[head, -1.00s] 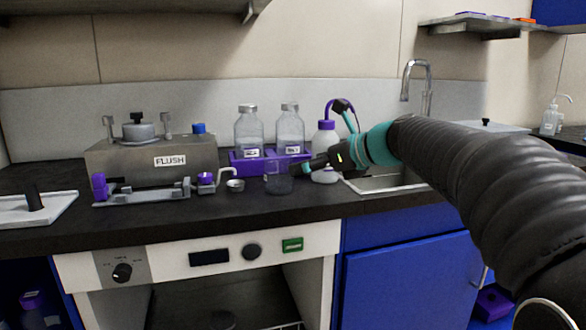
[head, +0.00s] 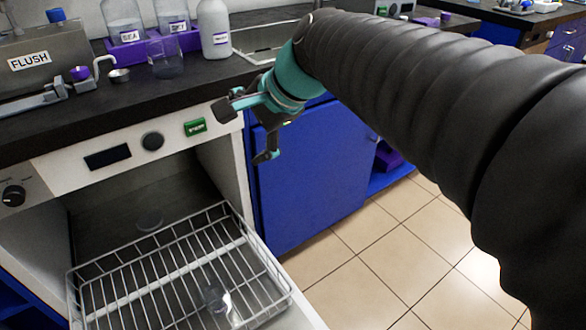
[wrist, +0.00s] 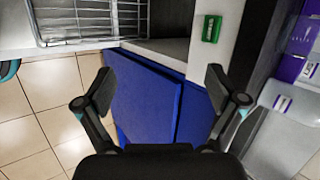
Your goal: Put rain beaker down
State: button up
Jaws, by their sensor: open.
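A clear glass beaker (head: 166,62) stands upright on the dark counter, in front of the purple bottle rack (head: 150,45). I take it for the rain beaker; no label is readable on it. My gripper (head: 245,133) is open and empty, in front of the counter edge, to the right of the beaker and lower than it. The wrist view shows its two fingers (wrist: 160,88) spread apart with nothing between them, facing the blue cabinet (wrist: 148,95). I cannot make out the beaker in the wrist view.
An open washer holds a pulled-out wire rack (head: 180,270) with a small glass vessel (head: 217,300) on it. The green start button (head: 195,127) is close to my gripper. A white bottle (head: 213,30) and the sink are behind. The tiled floor at right is clear.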

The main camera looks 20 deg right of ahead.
jog(key=s+d+f+n+h, duration=0.5)
jog(key=s+d+f+n, duration=0.2)
jog(key=s+f+n, duration=0.4)
jog(key=s+n, duration=0.1)
jog(key=s, duration=0.2)
jog(key=shift+d+f+n+g, duration=0.2)
jog(key=shift+f+n+g, duration=0.1)
jog(key=shift+f+n, duration=0.1)
